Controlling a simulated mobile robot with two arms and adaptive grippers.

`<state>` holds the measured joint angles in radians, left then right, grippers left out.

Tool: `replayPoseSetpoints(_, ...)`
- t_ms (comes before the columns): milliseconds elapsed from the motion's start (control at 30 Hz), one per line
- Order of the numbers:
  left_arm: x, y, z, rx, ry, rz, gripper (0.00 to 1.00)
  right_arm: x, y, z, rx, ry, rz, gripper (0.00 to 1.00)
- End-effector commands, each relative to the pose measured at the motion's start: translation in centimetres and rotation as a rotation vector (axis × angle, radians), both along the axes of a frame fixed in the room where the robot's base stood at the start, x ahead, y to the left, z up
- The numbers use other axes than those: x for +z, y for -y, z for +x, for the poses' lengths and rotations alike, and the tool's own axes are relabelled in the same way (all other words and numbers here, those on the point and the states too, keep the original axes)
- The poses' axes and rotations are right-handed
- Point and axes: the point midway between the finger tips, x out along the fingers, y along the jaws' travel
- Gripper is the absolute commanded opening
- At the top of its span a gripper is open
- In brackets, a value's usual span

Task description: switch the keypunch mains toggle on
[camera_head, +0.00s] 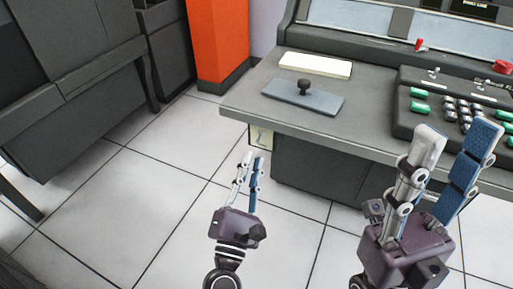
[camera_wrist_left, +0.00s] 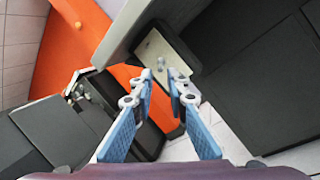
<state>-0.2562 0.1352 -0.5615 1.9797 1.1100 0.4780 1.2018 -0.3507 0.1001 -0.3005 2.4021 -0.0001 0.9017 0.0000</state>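A cream switch plate (camera_head: 261,138) is fixed below the front left edge of the keypunch desk (camera_head: 240,103). In the left wrist view the plate (camera_wrist_left: 150,46) carries a small metallic toggle (camera_wrist_left: 161,63); I cannot tell its on or off position. My left gripper (camera_head: 253,160) is just below and in front of the plate, empty, with its fingers a little apart. In the left wrist view the fingertips (camera_wrist_left: 160,76) line up just below the toggle, and contact is not clear. My right gripper (camera_head: 458,138) is open and empty in front of the keyboard.
On the desk lie a cream card stack (camera_head: 315,65) and a grey plate with a black knob (camera_head: 304,87). The keyboard unit (camera_head: 460,105) is at right, near my right gripper. An orange pillar (camera_head: 218,40) stands behind. Tiled floor at left is clear.

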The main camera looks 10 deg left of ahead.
Motion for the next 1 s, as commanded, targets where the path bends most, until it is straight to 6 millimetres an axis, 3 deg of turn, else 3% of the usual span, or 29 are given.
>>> replayPoseSetpoints(100,0.7,0.2,2.0,0.001,0.002,0.000,0.14,0.0,0.0,0.1,0.000,-0.002,-0.001,0.40)
replayPoseSetpoints(333,1.3,0.5,4.3,0.001,0.000,0.003,0.14,0.0,-0.1,0.3,-0.001,-0.011,-0.004,0.40)
replayPoseSetpoints(633,1.4,0.6,4.6,0.000,-0.001,0.004,0.14,0.0,-0.1,0.4,-0.001,-0.013,-0.005,0.40)
replayPoseSetpoints(800,1.4,0.6,4.6,0.000,-0.001,0.005,0.00,0.0,-0.1,0.4,-0.001,-0.014,-0.005,0.40)
replayPoseSetpoints(1000,1.4,0.6,4.6,0.000,-0.001,0.005,0.00,0.0,-0.1,0.4,-0.001,-0.014,-0.005,0.40)
